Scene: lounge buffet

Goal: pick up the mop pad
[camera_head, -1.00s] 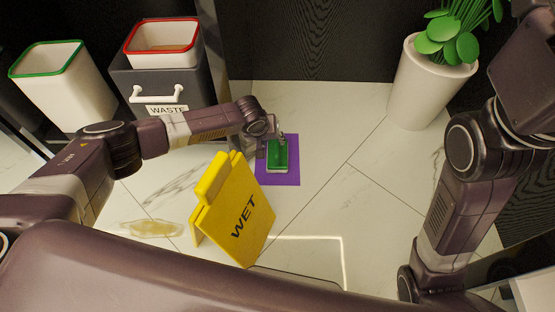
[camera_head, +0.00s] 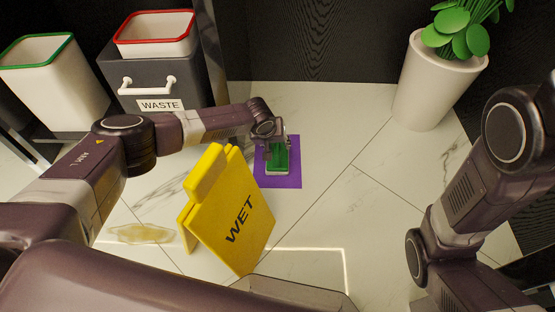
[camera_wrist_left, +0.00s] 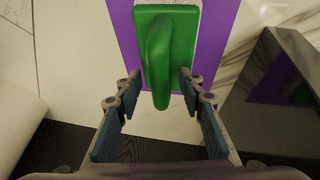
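The mop pad is a green block with a raised green handle and a pale underside. In the head view the mop pad (camera_head: 279,162) lies on a purple mat (camera_head: 290,180) on the floor. My left gripper (camera_head: 273,140) is at its far end. In the left wrist view the open fingers of my left gripper (camera_wrist_left: 159,86) stand on either side of the handle's near end. Gaps show between the fingers and the mop pad (camera_wrist_left: 182,45); contact does not show. My right gripper is out of view; only that arm shows at the right.
A yellow WET sign (camera_head: 228,215) stands in front of the mat, beside a yellowish puddle (camera_head: 141,234). A grey WASTE bin (camera_head: 190,88) and a green-rimmed bin (camera_head: 58,85) are at the back left. A potted plant (camera_head: 432,88) stands at right. Floor right of the mat is clear.

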